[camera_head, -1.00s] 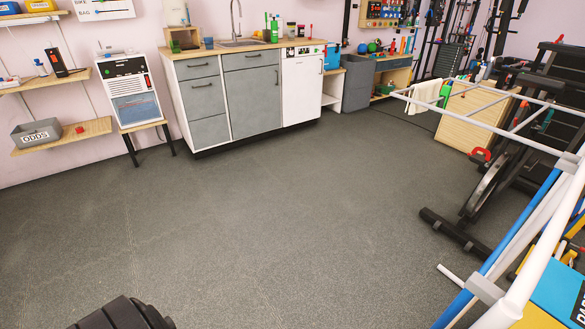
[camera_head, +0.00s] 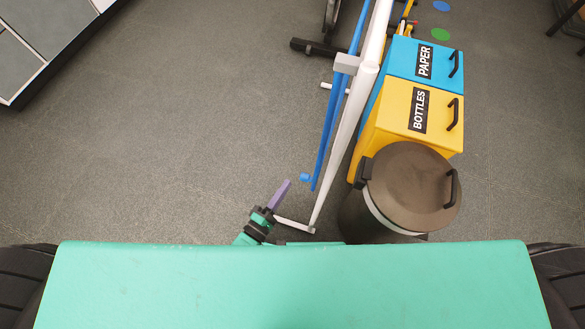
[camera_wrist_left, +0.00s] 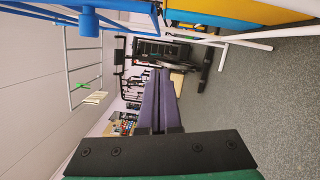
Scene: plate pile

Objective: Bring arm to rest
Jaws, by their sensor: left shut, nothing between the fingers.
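My left gripper (camera_head: 286,184) shows in the head view just beyond the front edge of my green body. Its purple fingers are shut and empty, pointing up and slightly right in the picture. Its black and green wrist sits below them, and the rest of the arm is hidden behind my body. In the left wrist view the purple fingers (camera_wrist_left: 160,75) lie together with nothing between them. The white and blue rack (camera_head: 345,130) stands close to the right of the gripper; I cannot tell whether they touch. My right gripper is not in view.
A round bin with a brown lid (camera_head: 410,185), a yellow bottles bin (camera_head: 440,108) and a blue paper bin (camera_head: 402,55) stand right of the rack. Open grey floor (camera_head: 180,130) lies to the left. A cabinet (camera_head: 50,35) is at the upper left.

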